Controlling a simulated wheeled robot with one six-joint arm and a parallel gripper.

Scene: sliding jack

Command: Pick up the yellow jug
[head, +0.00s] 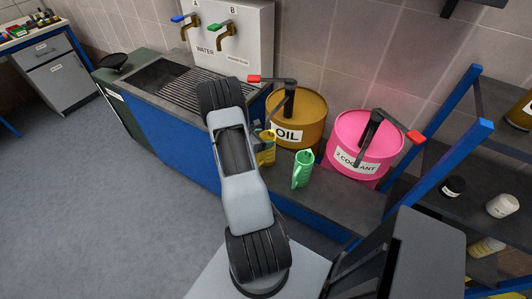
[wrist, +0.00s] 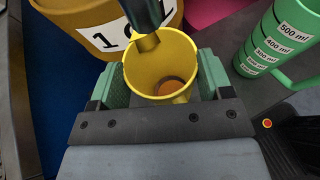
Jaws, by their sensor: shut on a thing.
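The yellow jug (wrist: 180,48) is upright between the two green fingers of my gripper (wrist: 162,76) in the wrist view. The fingers are shut on its sides. I look down into its open top and see an orange-brown patch at the bottom; I cannot tell if it is liquid.
A green measuring jug (head: 302,168) stands close on the right, also in the wrist view (wrist: 268,50). A pink coolant drum (head: 352,129) with a red-handled pump is beyond it. A blue-framed shelf (head: 455,125) is at the right. A sink with taps (head: 227,29) is behind my arm.

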